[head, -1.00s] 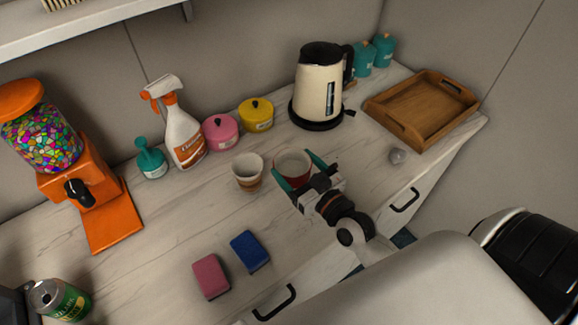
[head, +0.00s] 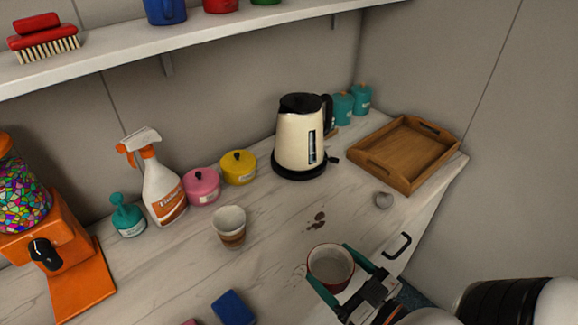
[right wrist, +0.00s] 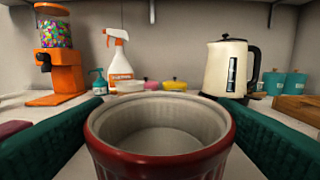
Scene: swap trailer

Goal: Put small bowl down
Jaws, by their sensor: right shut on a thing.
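The small bowl (head: 330,268) is dark red outside and white inside, and looks empty. My right gripper (head: 341,272) is shut on it, with one green finger on each side. The bowl is near the front edge of the counter (head: 275,262), upright or nearly so. In the right wrist view the bowl (right wrist: 160,150) fills the lower middle between the two fingers. I cannot tell how far its base is above the counter. My left gripper is out of view.
A brown stain (head: 316,220) marks the counter behind the bowl. A shelf (head: 200,50) runs above.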

